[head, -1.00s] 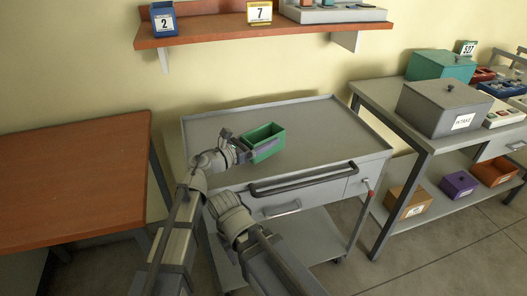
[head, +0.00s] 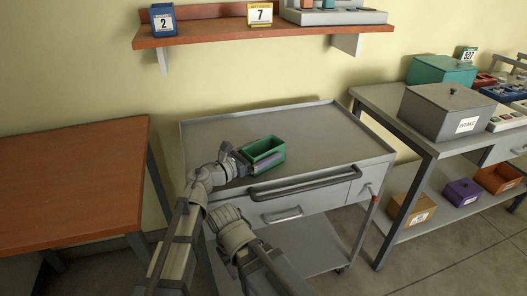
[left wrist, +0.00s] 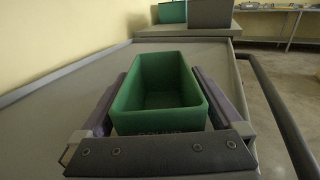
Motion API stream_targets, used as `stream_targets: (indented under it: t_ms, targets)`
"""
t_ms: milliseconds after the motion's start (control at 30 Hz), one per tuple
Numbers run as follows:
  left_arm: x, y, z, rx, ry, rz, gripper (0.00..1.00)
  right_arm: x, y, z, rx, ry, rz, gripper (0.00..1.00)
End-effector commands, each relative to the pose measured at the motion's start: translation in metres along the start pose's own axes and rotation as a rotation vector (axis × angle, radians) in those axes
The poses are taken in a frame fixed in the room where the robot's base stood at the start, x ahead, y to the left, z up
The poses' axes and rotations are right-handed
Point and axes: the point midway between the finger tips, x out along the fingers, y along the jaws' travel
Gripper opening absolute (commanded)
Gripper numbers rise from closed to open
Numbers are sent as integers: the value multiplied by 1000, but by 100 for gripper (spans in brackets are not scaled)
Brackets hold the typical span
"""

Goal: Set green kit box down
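The green kit box (head: 264,154) is an open-topped, empty bin over the left middle of the grey cart top (head: 310,130). It looks level and at or very close to the surface; I cannot tell if it touches. My left gripper (head: 243,162) reaches it from the left. In the left wrist view, the box (left wrist: 158,88) sits between the two fingers of my left gripper (left wrist: 160,75), which lie close along its long sides and appear to grip it. My right arm shows at the bottom, but its gripper does not.
The cart has a raised rim and a dark front handle (head: 303,181). Its top is clear right of the box. A brown table (head: 70,180) stands left. A bench at right holds a grey lidded box (head: 441,110) and a teal box (head: 440,70). A shelf (head: 215,32) hangs above.

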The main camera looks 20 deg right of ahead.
Motion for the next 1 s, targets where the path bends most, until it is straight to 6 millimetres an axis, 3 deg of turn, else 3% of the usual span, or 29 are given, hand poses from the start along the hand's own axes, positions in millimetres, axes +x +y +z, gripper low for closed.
stream_targets:
  t_ms: [267,700,1000]
  targets:
    - [-1,0,6,0,0,0,100,-6,0,0,0,0,0,50]
    - [-67,0,3,0,0,2,100,-3,0,0,0,0,0,50]
    - [-75,0,3,0,0,0,100,-3,0,0,0,0,0,50]
